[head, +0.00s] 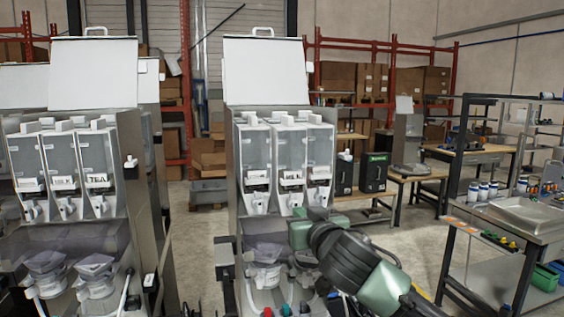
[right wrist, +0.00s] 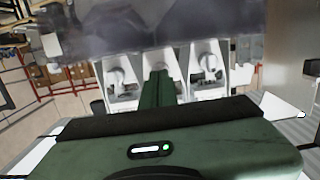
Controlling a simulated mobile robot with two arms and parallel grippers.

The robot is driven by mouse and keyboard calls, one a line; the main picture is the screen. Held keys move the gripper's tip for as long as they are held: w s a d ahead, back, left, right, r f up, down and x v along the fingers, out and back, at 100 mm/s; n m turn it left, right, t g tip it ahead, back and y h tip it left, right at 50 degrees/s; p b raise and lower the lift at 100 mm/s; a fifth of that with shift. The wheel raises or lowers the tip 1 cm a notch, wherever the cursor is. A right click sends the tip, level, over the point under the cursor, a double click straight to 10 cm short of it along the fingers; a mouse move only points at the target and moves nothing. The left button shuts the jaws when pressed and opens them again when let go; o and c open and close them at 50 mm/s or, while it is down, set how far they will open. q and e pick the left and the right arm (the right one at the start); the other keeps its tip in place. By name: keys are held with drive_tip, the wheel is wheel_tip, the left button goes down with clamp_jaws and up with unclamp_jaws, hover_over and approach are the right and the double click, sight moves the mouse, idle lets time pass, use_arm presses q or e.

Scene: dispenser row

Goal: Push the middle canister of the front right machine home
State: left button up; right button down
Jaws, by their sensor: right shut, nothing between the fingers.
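The front right machine (head: 265,75) has its pale lid raised and three clear-fronted canisters side by side. The middle canister (head: 289,150) stands upright between the left canister (head: 254,152) and the right canister (head: 320,150). I cannot tell how far it stands out. My right gripper (head: 301,222) is shut and empty, just below the middle canister's spout. In the right wrist view the green fingers (right wrist: 158,85) lie over the middle canister and hide most of it; whether they touch it is unclear. My left gripper is not in view.
Another machine (head: 70,190) with three canisters stands at the left, across a narrow gap. Below my machine's canisters is a smoky clear bay (head: 262,250). A workbench (head: 520,215) with small bottles is at the right. Floor is free between.

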drive_tip(key=shift+x, duration=1.4)
drive_tip(key=shift+w+r+p, duration=0.1)
drive_tip(key=shift+r+p, duration=0.05)
drive_tip(key=shift+p, duration=0.15)
